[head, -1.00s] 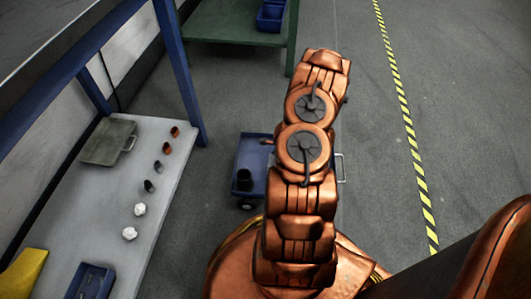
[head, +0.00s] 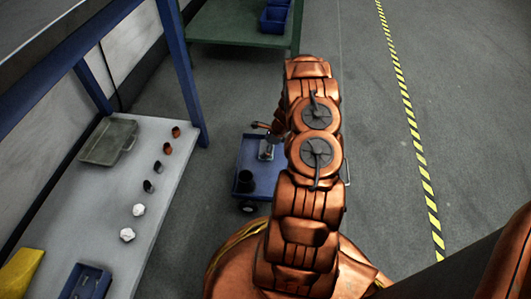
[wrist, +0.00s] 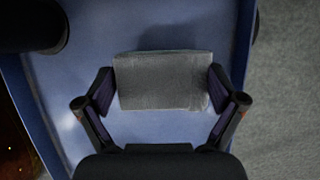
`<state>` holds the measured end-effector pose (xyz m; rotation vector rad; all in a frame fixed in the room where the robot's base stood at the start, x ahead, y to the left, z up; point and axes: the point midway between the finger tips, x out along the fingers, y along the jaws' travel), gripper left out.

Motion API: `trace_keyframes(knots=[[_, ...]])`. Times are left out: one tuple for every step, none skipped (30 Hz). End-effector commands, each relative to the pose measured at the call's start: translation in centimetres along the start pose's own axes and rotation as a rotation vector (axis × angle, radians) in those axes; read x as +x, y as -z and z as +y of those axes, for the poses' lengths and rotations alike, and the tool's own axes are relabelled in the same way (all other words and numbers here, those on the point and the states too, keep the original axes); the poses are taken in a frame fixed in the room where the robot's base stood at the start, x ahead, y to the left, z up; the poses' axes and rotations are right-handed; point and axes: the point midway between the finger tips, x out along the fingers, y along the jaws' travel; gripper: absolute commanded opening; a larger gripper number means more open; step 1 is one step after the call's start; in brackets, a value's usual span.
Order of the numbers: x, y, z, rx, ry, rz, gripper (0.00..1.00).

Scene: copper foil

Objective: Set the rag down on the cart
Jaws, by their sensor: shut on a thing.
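The grey folded rag (wrist: 162,80) is between the two fingers of my gripper (wrist: 161,88) in the wrist view, with a fingertip against each end. The blue cart (head: 250,205) stands beside my arm in the head view, and its blue top (wrist: 155,127) fills most of the wrist view below the rag. A shadow lies on the cart top just past the rag. I cannot tell whether the rag touches the top. In the head view my arm hides the right part of the cart.
A black cup-like thing (head: 245,181) stands on the cart's near left corner. A grey workbench (head: 110,215) with a tray (head: 109,142) and several small items is at left. A green table (head: 230,25) with blue bins stands at the back. Open floor lies right.

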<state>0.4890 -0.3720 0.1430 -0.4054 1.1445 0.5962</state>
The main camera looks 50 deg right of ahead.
Motion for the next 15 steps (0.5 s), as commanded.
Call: trace_keyframes(knots=[[0.1, -0.1, -0.2, -0.001, 0.001, 0.000, 0.43], [0.1, -0.1, -0.3, 0.000, 0.002, 0.000, 0.43], [0.2, -0.2, -0.5, -0.001, 0.002, 0.000, 0.43], [0.6, -0.1, -0.6, -0.001, 0.002, 0.001, 0.43], [1.0, 0.2, -0.5, 0.000, 0.002, 0.001, 0.43], [1.5, 0.4, -0.5, 0.000, 0.002, 0.001, 0.43], [1.9, 0.6, -0.5, -0.001, 0.002, 0.001, 0.43], [2.3, 0.7, -0.5, -0.001, 0.002, 0.000, 0.43], [2.8, 0.8, -0.5, -0.001, 0.002, 0.000, 0.43], [3.0, 0.9, -0.5, -0.001, 0.003, 0.000, 0.43], [3.2, 1.0, -0.5, 0.000, 0.003, 0.000, 0.43], [3.4, 1.1, -0.5, -0.001, 0.003, 0.000, 0.43], [3.4, 1.0, -0.5, -0.001, 0.002, 0.000, 0.43], [3.4, 1.0, -0.5, -0.002, 0.002, 0.000, 0.43], [3.4, 1.0, -0.5, -0.002, 0.002, 0.000, 0.43]])
